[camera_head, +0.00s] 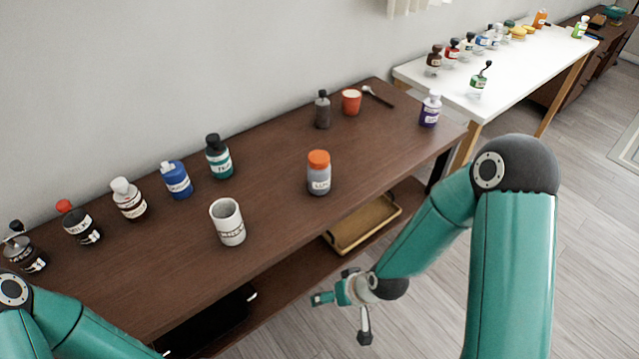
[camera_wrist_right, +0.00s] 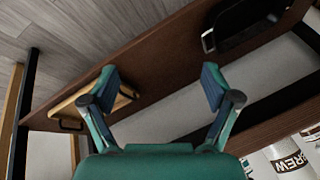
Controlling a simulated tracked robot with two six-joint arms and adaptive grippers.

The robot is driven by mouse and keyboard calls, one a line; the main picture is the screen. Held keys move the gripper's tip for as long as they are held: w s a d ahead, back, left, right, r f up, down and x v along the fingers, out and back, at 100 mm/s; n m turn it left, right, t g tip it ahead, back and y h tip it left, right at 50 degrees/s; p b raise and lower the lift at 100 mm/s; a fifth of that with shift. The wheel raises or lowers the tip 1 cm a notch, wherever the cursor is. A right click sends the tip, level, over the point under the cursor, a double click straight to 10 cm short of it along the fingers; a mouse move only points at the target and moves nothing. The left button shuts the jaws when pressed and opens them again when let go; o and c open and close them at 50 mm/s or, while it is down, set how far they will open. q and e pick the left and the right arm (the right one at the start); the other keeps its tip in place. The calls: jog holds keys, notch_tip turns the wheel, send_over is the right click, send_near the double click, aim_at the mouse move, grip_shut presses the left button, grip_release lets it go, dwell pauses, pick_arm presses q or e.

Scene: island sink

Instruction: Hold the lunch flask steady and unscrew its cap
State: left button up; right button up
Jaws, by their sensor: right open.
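The lunch flask (camera_head: 319,178) is a grey-lilac jar with an orange cap (camera_head: 318,158) and a white label starting "LUN". It stands upright near the middle of the dark wooden table, with the cap on it. My right gripper (camera_head: 343,318) is open and empty, in front of the table and below its top, apart from the flask. Its two spread fingers also show in the right wrist view (camera_wrist_right: 160,82), with nothing between them. My left arm shows at the lower left, but its gripper is outside the picture.
A white mug (camera_head: 229,225) stands left of the flask near the front edge. Several bottles line the table's back left. A wooden tray (camera_head: 362,226) lies on the lower shelf.

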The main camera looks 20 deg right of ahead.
jog(key=w+d+r+n+t+b, duration=0.1)
jog(key=w+d+r+t+b, duration=0.25)
jog(key=w+r, duration=0.35)
jog(key=n+t+b, duration=0.2)
jog(key=t+b, duration=0.4)
jog(key=b, duration=0.1)
send_near(324, 168)
jog(key=shift+h, duration=0.4)
jog(key=x, duration=0.2)
jog(key=f+x, duration=0.1)
jog(key=x, duration=0.2)
jog(key=p+x, duration=0.1)
jog(key=x, duration=0.2)
jog(key=shift+s+a+f, duration=0.15)
jog(key=shift+s+f, duration=0.1)
jog(key=shift+f, duration=0.05)
jog(key=shift+p+x, duration=0.35)
jog(key=shift+x, duration=2.25)
pick_arm(q)
notch_tip(324, 168, down, 10)
jog(key=shift+f, duration=0.25)
pick_arm(e)
jog(key=c, duration=1.4)
jog(key=shift+o, duration=0.2)
jog(key=shift+r, duration=0.1)
